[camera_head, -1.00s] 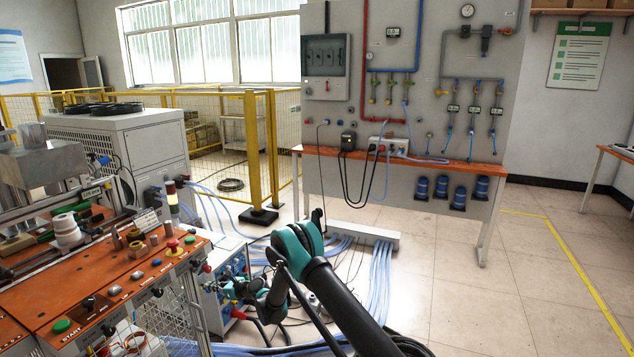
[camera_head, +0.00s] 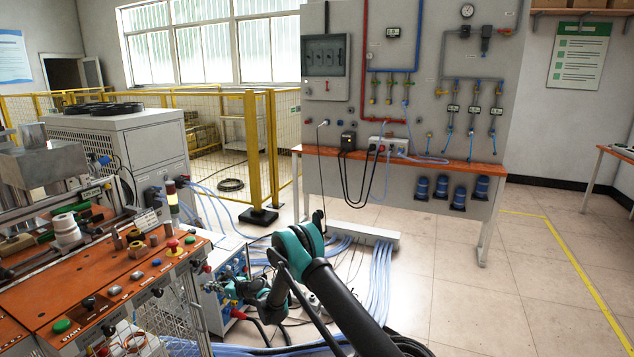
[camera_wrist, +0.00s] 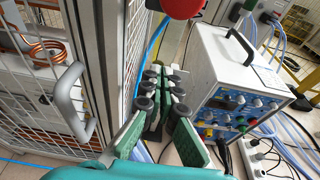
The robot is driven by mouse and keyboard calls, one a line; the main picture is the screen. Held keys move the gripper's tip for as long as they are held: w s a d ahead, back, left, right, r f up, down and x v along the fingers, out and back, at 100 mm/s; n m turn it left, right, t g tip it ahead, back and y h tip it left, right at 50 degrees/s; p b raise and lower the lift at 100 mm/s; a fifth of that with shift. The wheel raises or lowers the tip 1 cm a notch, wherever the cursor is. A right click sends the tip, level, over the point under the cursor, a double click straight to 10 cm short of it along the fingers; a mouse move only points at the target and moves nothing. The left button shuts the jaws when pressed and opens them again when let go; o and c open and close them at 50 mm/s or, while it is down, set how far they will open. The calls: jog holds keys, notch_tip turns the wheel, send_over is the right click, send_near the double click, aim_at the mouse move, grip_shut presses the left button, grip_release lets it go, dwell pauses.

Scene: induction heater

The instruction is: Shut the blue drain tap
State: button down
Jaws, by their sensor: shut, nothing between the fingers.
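In the head view my gripper (camera_head: 228,288) is low, just right of the orange bench and in front of the blue-fronted box. A blue hose (camera_wrist: 152,44) runs down beside the cabinet just beyond the fingers. A small pale part (camera_wrist: 179,72) shows by the fingertips; I cannot tell what it is. I cannot make out the blue drain tap for certain; my fingers may hide it.
A cage door with a grey handle (camera_wrist: 69,98) stands close on the left. The white instrument box (camera_wrist: 228,68) is close on the right, with a power strip (camera_wrist: 262,158) beside it. A red round part (camera_wrist: 182,8) hangs above the fingers. Hoses cover the floor.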

jog(key=shift+w+r, duration=0.1)
dwell(0.3)
jog(key=f+v, duration=0.1)
jog(key=v, duration=0.5)
jog(key=shift+d, duration=0.15)
jog(key=shift+r, duration=0.1)
dwell(0.3)
